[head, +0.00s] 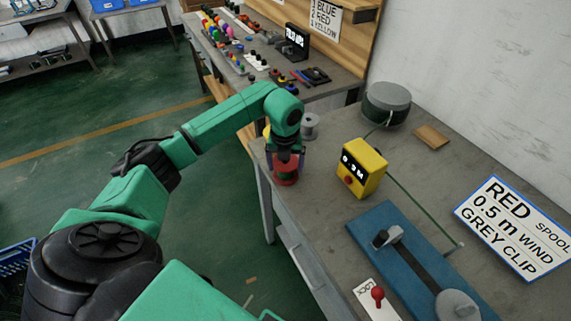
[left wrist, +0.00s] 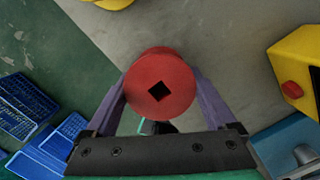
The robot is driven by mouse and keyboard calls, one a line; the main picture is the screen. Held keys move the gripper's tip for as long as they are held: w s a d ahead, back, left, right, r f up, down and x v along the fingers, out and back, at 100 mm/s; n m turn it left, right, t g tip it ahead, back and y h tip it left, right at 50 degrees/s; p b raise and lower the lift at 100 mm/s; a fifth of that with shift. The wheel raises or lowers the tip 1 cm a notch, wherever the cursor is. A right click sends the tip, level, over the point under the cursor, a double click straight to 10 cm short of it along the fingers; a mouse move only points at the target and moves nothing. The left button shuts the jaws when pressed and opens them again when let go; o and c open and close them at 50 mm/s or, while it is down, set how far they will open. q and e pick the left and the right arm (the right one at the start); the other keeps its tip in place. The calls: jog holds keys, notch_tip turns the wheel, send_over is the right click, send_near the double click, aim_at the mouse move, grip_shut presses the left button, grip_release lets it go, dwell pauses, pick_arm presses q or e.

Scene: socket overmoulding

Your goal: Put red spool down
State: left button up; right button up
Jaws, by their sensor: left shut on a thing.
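The red spool (head: 286,176) is at the near left corner of the workbench in the head view. My left gripper (head: 287,158) reaches down over it and is shut on it. In the left wrist view the red spool (left wrist: 160,72) sits between the two purple fingers of my left gripper (left wrist: 161,92), its square centre hole facing the camera. I cannot tell whether the spool touches the bench top or hangs just above it. My right gripper is not in view.
A grey spool (head: 310,127) stands just behind, with a yellow spool (head: 267,131) partly hidden by my arm. A yellow meter box (head: 362,168) stands to the right, near a blue winding fixture (head: 376,224). A sign (head: 515,226) reads red spool, 0.5 m wind, grey clip.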

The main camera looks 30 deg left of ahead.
pick_arm(q)
jog(key=o, duration=1)
jog(key=shift+o, duration=0.2)
jog(key=shift+r, duration=0.1)
notch_tip(320, 180, up, 12)
jog(key=s+b, duration=0.1)
jog(key=shift+s+d, duration=0.15)
jog(key=shift+d, duration=0.2)
